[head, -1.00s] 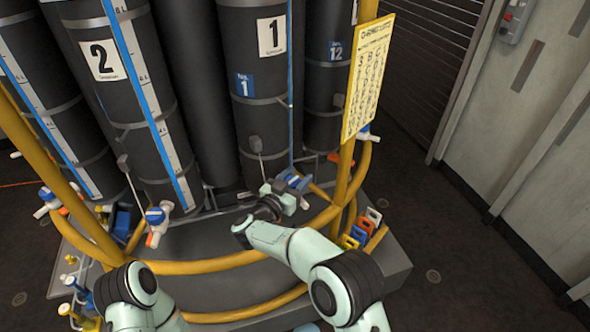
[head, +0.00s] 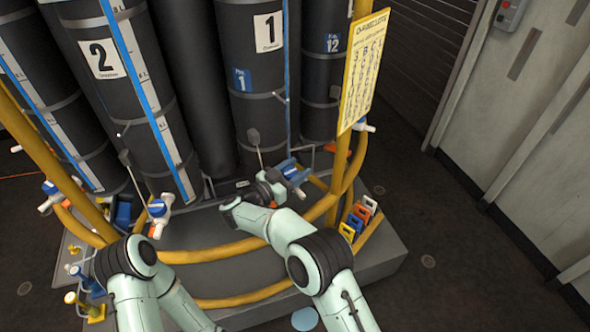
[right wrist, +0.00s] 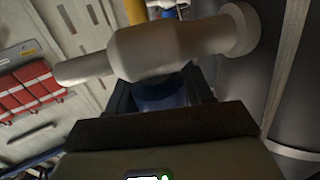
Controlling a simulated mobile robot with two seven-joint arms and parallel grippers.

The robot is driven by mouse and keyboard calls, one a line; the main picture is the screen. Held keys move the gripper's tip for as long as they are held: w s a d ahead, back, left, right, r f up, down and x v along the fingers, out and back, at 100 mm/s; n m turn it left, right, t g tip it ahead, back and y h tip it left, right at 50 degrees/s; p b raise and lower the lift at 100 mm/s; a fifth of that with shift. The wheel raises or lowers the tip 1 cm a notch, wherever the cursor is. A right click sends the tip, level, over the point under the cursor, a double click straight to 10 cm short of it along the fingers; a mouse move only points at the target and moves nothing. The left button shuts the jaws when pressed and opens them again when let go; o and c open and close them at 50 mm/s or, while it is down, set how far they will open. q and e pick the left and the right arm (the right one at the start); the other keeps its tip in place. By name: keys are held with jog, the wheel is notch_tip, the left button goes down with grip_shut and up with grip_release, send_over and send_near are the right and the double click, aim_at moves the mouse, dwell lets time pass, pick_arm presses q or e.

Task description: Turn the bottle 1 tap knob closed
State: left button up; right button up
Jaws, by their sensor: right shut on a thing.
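Bottle 1 (head: 262,90) is a tall black cylinder with a white "1" label, standing at the back centre. Its tap, with a pale body and a blue knob (head: 291,172), sits low in front of it. My right gripper (head: 281,180) reaches the tap from the front left. In the right wrist view, the pale tap body (right wrist: 165,50) spans the top, and the blue knob (right wrist: 160,93) lies between my dark fingers. The right gripper is shut on the knob. The knob's turn angle is hard to tell, as the gripper partly hides it. My left gripper is out of view.
A yellow curved rail (head: 235,250) runs in front of the bottles, near my right arm. Bottle 2 (head: 115,95) has its own blue-knobbed tap (head: 157,209). Floor at the right is clear.

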jog(key=o, duration=1)
jog(key=shift+d, duration=0.1)
jog(key=shift+c, duration=0.2)
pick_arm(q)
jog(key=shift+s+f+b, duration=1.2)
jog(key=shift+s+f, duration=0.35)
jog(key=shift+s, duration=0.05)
pick_arm(e)
jog(key=v, duration=1.3)
jog(key=shift+s, duration=0.15)
